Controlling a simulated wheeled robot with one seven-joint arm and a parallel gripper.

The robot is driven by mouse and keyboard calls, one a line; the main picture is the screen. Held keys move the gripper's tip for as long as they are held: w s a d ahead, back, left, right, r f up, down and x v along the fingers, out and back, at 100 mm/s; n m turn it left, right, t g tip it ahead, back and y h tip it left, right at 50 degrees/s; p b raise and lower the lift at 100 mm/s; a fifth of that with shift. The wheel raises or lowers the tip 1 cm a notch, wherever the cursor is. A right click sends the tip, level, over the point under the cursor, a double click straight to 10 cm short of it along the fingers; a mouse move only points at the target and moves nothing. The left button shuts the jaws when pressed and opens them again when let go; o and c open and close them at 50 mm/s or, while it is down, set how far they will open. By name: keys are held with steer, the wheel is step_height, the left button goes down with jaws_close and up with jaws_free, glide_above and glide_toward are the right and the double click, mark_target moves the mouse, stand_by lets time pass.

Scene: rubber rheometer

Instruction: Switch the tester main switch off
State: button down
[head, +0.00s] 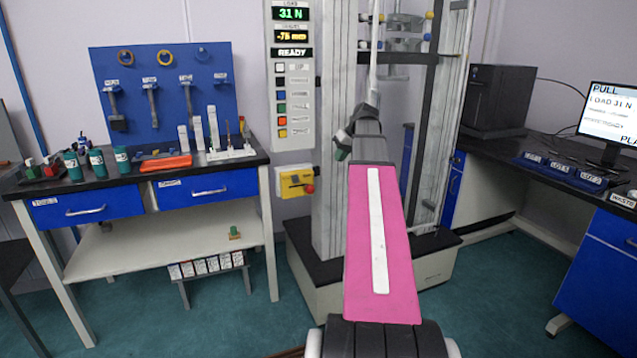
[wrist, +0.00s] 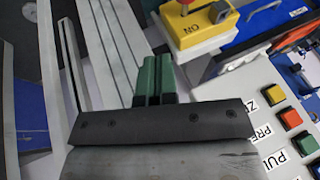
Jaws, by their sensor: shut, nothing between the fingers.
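A yellow switch box (head: 297,182) is mounted low on the tester, left of its column and below the control panel. A red knob (head: 309,188) sits at its lower right. In the wrist view the yellow box (wrist: 197,32) is at the top, with "ON" upside down, a dark round part (wrist: 219,12) and some red at the frame edge. Whether the switch is on or off, I cannot tell. My gripper (head: 342,153) is shut and empty, with its green fingertips together (wrist: 155,66) in the wrist view, apart from the box.
The control panel (head: 292,90) with coloured buttons hangs above the box; its display reads 31 N and READY. The tester column (head: 335,215) stands beside it. A workbench (head: 120,185) with blue drawers is at left. A desk with a monitor (head: 610,115) is at right.

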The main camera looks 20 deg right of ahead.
glide_toward(308, 186)
steer(key=w+d+f, duration=0.2)
steer(key=d+f, duration=0.2)
steer(key=f, duration=0.1)
steer(key=shift+w+a+f, duration=0.2)
steer(key=shift+a+f, duration=0.3)
steer(key=shift+a, duration=0.35)
steer(key=shift+w+a+f, duration=0.15)
steer(key=shift+a+f, duration=0.35)
steer(key=shift+a, duration=0.35)
steer(key=shift+a, duration=0.15)
steer(key=shift+a, duration=1.5)
